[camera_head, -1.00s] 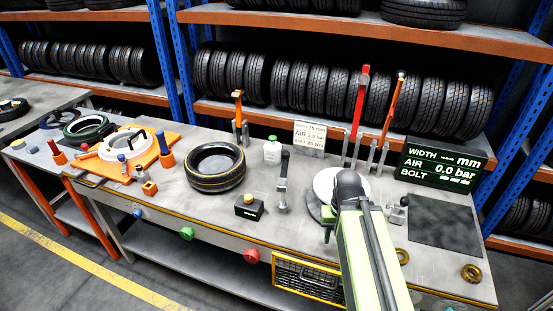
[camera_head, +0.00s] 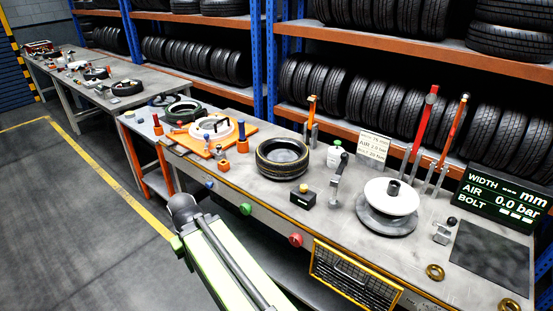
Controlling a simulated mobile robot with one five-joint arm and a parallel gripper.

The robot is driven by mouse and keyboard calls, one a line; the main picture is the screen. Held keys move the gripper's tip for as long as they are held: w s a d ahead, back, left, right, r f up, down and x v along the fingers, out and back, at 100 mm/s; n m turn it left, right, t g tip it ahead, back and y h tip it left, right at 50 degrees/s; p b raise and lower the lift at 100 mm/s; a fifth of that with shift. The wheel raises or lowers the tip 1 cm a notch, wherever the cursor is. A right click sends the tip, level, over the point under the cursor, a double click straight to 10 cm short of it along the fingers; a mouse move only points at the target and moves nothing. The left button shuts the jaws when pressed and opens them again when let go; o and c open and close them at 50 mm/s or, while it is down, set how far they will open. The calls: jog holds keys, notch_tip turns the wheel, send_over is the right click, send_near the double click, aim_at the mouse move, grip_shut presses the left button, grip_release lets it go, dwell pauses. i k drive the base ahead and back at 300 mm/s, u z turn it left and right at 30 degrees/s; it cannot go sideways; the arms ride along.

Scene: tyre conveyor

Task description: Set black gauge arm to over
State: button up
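A dark upright arm (camera_head: 340,170) on a grey post stands on the bench between the black tyre and the white disc; it looks like the black gauge arm, though I cannot be sure. It is upright and tilts slightly right. The white disc (camera_head: 404,199) with a dark centre hub lies on a round grey base (camera_head: 386,224) to its right. A small grey fixture with a black knob (camera_head: 451,221) stands right of the disc. My pale green arm link reaches up from the bottom, in front of the bench and apart from these things. My gripper's fingers do not show.
A black tyre (camera_head: 282,157) and a black box with a yellow button (camera_head: 307,198) stand left of the upright arm. A wire basket (camera_head: 350,275) hangs at the bench front. A display (camera_head: 503,194) stands at the right. Open floor (camera_head: 70,230) lies left.

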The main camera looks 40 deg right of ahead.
aim_at(336, 179)
jog(key=u, duration=0.45)
jog(key=k, duration=1.55)
jog(key=z, duration=0.6)
jog(key=i, duration=0.9)
jog(key=u, duration=0.05)
